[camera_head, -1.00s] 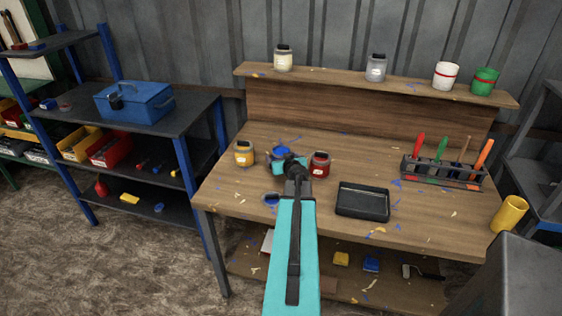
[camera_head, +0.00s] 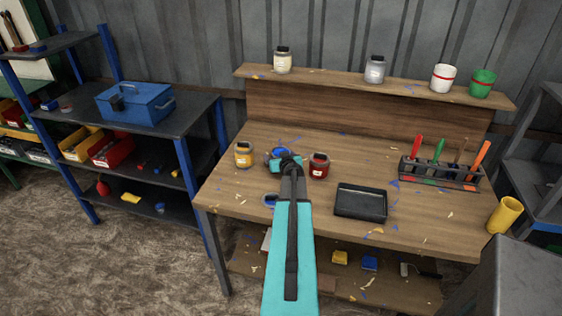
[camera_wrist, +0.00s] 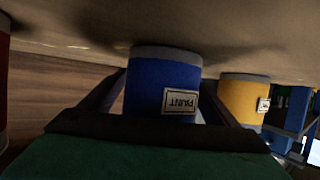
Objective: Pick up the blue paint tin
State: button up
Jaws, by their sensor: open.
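The blue paint tin (camera_head: 278,152) stands on the workbench between a yellow tin (camera_head: 243,155) and a red tin (camera_head: 319,166). In the head view my gripper (camera_head: 284,164) covers most of it. The wrist view is upside down and shows the blue tin (camera_wrist: 163,84) close up, with its PAINT label facing me. My gripper (camera_wrist: 160,100) is open, with one finger on each side of the blue tin. Whether the fingers touch it cannot be told. The yellow tin (camera_wrist: 245,98) is just beyond the right-hand finger in that view.
The workbench (camera_head: 345,160) also carries a black tray (camera_head: 361,202), a tool rack (camera_head: 440,172) and a yellow cup (camera_head: 505,214) at the right. Several jars and pots stand on the back ledge (camera_head: 330,73). A blue shelf unit with a toolbox (camera_head: 135,103) stands at the left.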

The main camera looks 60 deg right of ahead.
dwell(0.5)
jog(key=c, duration=1.6)
jog(key=shift+o, duration=0.2)
jog(key=shift+r, duration=0.2)
notch_tip(320, 180, up, 10)
jog(key=shift+f+b, duration=0.15)
jog(key=shift+b, duration=0.3)
